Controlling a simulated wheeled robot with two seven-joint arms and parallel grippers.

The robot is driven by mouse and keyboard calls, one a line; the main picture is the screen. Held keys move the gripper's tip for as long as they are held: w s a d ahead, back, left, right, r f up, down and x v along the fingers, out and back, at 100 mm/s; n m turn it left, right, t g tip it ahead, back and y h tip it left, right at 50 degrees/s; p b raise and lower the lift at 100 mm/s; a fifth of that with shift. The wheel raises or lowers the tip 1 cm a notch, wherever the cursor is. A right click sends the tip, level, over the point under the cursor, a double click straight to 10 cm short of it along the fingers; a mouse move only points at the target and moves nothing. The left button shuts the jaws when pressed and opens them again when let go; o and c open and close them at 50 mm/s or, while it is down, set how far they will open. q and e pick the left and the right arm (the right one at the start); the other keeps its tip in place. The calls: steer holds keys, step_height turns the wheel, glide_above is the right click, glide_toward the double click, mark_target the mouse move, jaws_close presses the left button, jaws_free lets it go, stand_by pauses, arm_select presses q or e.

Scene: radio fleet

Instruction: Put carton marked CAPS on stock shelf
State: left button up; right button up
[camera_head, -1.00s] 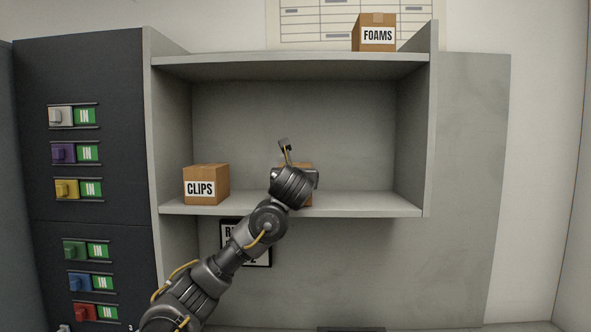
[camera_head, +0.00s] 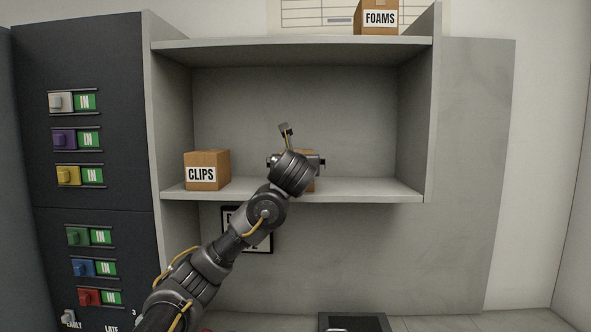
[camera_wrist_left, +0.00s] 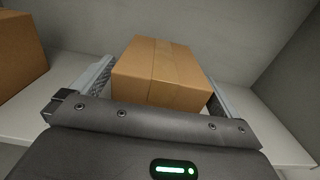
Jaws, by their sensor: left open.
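A brown carton (camera_wrist_left: 160,72) stands on the lower board of the stock shelf (camera_head: 380,190). In the head view only a sliver of this carton (camera_head: 311,184) shows behind my left wrist. No label shows on it, so I cannot read whether it is marked CAPS. My left gripper (camera_head: 296,162) is open at the shelf. In the left wrist view the gripper (camera_wrist_left: 160,84) has one finger on each side of the carton, with the right finger close to its side. My right gripper is not in view.
A carton marked CLIPS (camera_head: 207,170) stands left of my gripper on the same board. A carton marked FOAMS (camera_head: 378,18) sits on the top board. The board's right part is clear. A dark cabinet (camera_head: 100,198) with coloured switches stands left. A dark tray (camera_head: 354,318) shows below.

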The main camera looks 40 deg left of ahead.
arm_select(q)
steer(key=b+v, duration=0.3)
steer(key=v, duration=0.6)
steer(key=shift+s+d, duration=0.15)
steer(key=shift+s, duration=0.1)
